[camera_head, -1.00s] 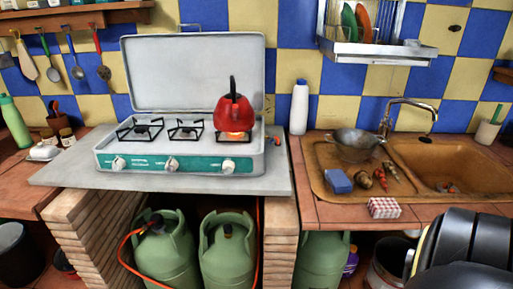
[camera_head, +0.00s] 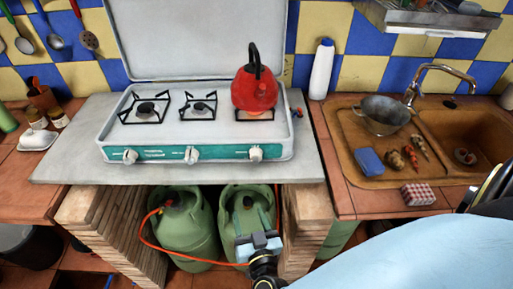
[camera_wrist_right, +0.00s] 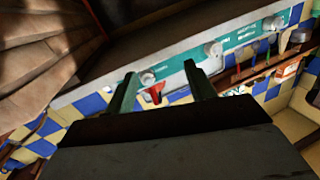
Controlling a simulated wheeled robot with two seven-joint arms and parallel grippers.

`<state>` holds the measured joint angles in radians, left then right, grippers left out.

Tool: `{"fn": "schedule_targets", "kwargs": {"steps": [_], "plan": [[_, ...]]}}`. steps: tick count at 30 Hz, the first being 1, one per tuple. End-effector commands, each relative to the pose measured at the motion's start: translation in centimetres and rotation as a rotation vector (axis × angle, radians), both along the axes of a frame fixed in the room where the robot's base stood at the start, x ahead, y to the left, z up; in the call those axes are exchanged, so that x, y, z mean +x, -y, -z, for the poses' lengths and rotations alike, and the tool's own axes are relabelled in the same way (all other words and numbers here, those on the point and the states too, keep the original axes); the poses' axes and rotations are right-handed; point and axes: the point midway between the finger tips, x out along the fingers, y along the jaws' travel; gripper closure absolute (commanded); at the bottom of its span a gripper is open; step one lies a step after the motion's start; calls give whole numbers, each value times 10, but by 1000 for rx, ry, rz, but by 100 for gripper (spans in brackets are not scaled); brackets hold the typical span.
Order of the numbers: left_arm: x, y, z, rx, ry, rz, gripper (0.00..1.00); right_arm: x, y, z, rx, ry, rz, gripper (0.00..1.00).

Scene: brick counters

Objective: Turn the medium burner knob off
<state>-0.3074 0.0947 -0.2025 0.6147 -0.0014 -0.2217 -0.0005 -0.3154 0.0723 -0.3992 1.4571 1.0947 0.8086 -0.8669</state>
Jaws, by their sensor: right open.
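The white stove (camera_head: 215,130) has a teal front panel with three white knobs: left (camera_head: 130,156), middle (camera_head: 191,155) and right (camera_head: 255,153). I cannot tell by label which is the medium one. A red kettle (camera_head: 256,92) stands on the right burner, with an orange glow under it. My right gripper (camera_head: 258,240) is open and empty, below and in front of the right knob. In the right wrist view the picture is turned over; the open fingers (camera_wrist_right: 163,86) straddle the line to the right knob (camera_wrist_right: 148,78), apart from it. My left gripper is not in view.
The grey counter slab (camera_head: 75,160) juts out under the stove. Green gas bottles (camera_head: 190,230) with an orange hose stand below, between brick pillars (camera_head: 305,215). The sink (camera_head: 375,180) is at right. The stove's lid (camera_head: 195,40) stands open behind.

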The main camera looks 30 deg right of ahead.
Motion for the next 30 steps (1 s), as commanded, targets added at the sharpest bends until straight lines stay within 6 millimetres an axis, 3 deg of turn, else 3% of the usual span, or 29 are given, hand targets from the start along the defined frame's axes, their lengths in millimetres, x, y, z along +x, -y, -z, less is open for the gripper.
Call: {"fn": "schedule_targets", "kwargs": {"steps": [1,3,7,13,24,30], "plan": [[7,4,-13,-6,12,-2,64,1,5,-32,27,36,72,45],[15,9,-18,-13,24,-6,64,-1,12,-55,53,59,154,45],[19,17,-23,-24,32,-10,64,-3,20,-73,83,68,239,45],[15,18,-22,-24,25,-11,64,13,33,-76,88,70,257,45],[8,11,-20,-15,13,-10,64,79,73,-75,84,70,255,45],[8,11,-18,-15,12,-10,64,101,87,-74,85,68,255,45]]}}
